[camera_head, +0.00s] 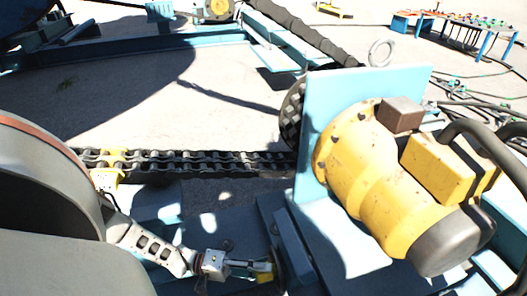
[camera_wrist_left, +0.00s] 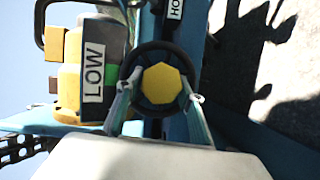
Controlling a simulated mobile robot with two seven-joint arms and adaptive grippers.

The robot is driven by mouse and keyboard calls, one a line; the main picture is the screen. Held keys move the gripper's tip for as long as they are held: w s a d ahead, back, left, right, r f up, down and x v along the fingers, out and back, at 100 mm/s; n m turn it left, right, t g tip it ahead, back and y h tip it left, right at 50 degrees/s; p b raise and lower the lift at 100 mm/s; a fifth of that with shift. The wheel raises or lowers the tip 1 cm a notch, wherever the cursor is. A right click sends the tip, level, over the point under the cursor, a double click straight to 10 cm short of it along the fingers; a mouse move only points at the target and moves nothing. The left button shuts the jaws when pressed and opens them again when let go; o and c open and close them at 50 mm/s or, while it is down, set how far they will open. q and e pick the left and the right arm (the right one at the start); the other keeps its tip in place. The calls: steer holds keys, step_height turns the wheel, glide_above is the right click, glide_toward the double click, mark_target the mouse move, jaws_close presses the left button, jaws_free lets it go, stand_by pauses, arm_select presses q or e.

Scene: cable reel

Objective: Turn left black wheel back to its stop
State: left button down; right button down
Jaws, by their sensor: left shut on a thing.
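The black wheel (camera_wrist_left: 160,50) has a yellow hub (camera_wrist_left: 161,83) and fills the middle of the left wrist view. In the head view the wheel (camera_head: 281,264) is a small dark rim seen nearly edge-on at the bottom centre, partly hidden by the gripper. My left gripper (camera_head: 262,268) reaches it from the left. How far the wheel is turned cannot be told. My right gripper is in neither view.
A yellow motor (camera_head: 360,160) on a blue plate (camera_head: 330,90) stands right of the wheel. A heavy chain (camera_head: 215,161) runs left from it, above my arm. A label reading LOW (camera_wrist_left: 94,69) is beside the wheel. Open concrete (camera_head: 200,90) lies farther back.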

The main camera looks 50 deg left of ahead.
arm_select(q)
steer(key=shift+w+a+n, duration=0.1)
steer(key=shift+n, duration=0.4)
steer(key=c, duration=1.3)
jaws_free()
steer(key=shift+r, duration=0.1)
